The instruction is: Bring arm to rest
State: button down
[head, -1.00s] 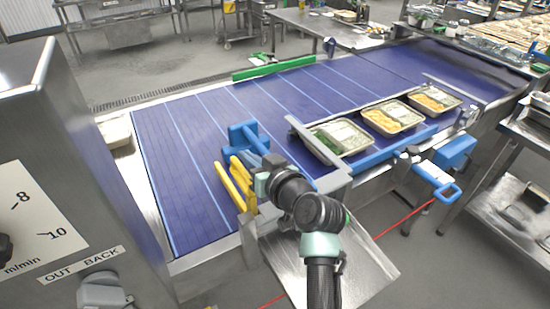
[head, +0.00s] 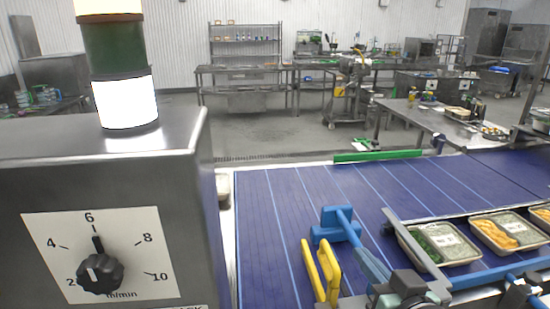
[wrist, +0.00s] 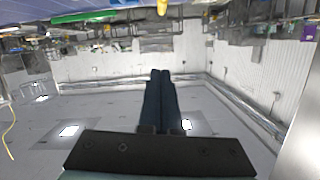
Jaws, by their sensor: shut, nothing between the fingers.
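My gripper (wrist: 161,78) shows in the wrist view as two dark fingers lying together, shut, with nothing held. They point out over open space, and the wrist picture looks upside down. In the head view, part of my arm (head: 408,287) shows at the lower edge, over the near side of the blue conveyor belt (head: 275,215).
Filled trays (head: 440,243) stand in a row on the belt's right. Yellow bars (head: 329,272) and a blue block (head: 338,225) are close to my arm. A steel control box (head: 150,195) with a dial stands left. A green bar (head: 378,156) edges the belt's far side.

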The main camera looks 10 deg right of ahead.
jog(key=a+r+n+t+h, duration=0.1)
jog(key=a+r+t, duration=0.2)
jog(key=a+r, duration=0.55)
jog(key=a+r+n+t, duration=0.1)
jog(key=a+r+t, duration=0.2)
jog(key=r, duration=1)
jog(key=s+a+r+t, duration=0.3)
jog(key=s+a+r, duration=0.1)
jog(key=r, duration=0.4)
jog(key=s+a+r+t, duration=0.2)
jog(key=s+a+r, duration=0.1)
jog(key=s+r, duration=0.4)
jog(key=shift+s+a+r+m+t, duration=0.15)
jog(key=shift+a+r+m+t, duration=0.2)
jog(key=shift+m+t, duration=0.05)
